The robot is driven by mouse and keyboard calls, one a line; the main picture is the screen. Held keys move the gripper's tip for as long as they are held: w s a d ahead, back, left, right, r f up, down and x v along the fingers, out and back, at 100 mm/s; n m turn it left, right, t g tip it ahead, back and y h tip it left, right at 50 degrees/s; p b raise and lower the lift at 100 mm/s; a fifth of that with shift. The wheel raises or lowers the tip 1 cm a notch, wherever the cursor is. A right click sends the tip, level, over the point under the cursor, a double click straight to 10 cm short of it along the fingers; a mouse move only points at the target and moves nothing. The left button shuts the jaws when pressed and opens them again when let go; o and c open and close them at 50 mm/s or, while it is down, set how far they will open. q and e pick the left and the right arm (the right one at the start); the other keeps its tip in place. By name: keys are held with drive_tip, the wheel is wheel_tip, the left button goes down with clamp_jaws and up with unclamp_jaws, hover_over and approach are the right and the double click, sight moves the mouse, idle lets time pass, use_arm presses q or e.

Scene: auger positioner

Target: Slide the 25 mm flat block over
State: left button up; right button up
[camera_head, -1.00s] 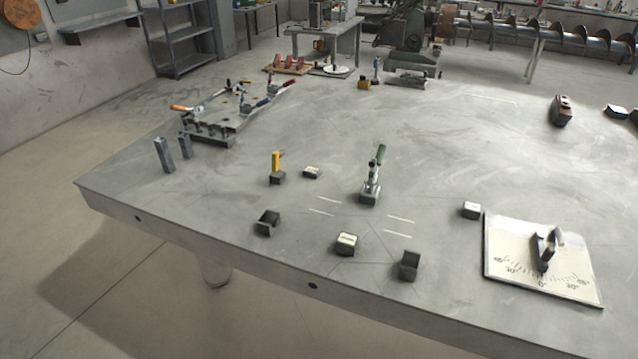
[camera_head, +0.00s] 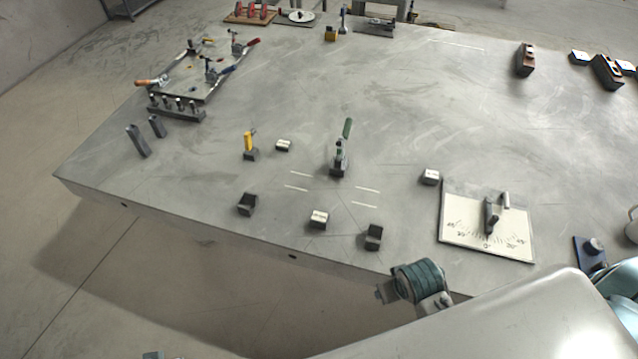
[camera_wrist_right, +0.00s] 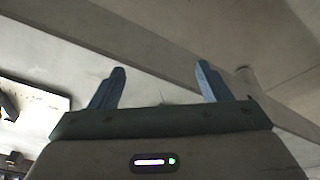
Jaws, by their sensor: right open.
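Three small dark blocks with white labelled tops stand on the table: one behind the marked lines (camera_head: 283,145), one near the front edge (camera_head: 319,219), and one left of the dial board (camera_head: 430,177). The labels are too small to read, so I cannot tell which is the 25 mm block. My right gripper (camera_wrist_right: 160,84) is open and empty in the right wrist view, with both fingers apart and none of these blocks between them. In the head view I cannot make out its fingers. My left gripper is not clearly in view.
Two dark open holders (camera_head: 247,204) (camera_head: 373,237) stand near the front edge. A green-handled clamp (camera_head: 340,160) and a yellow-topped piece (camera_head: 250,146) stand behind. The dial board (camera_head: 460,240) lies at the right. White lines mark bare table in the middle.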

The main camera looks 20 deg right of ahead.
wheel_tip(320, 180, up, 6)
drive_tip(key=w+r+m+p, duration=0.1)
drive_tip(key=w+p, duration=0.1)
use_arm(q)
drive_tip(key=s+a+f+p, duration=0.1)
drive_tip(key=s+f, duration=0.1)
drive_tip(key=f, duration=0.6)
drive_tip(key=s+a+f, duration=0.1)
drive_tip(key=s+f, duration=0.1)
drive_tip(key=f, duration=0.5)
use_arm(e)
drive_tip(key=m+g+y, duration=0.1)
drive_tip(key=m+g, duration=0.2)
drive_tip(key=m, duration=0.3)
approach(319, 217)
drive_tip(key=shift+s+d, duration=0.15)
drive_tip(key=shift+s, duration=0.1)
use_arm(q)
drive_tip(key=s+f+g, duration=0.1)
drive_tip(key=s+f, duration=1.6)
drive_tip(key=shift+a+g, duration=0.4)
drive_tip(key=shift+a, duration=0.05)
use_arm(e)
drive_tip(key=shift+w+r, duration=0.1)
drive_tip(key=shift+w, duration=0.1)
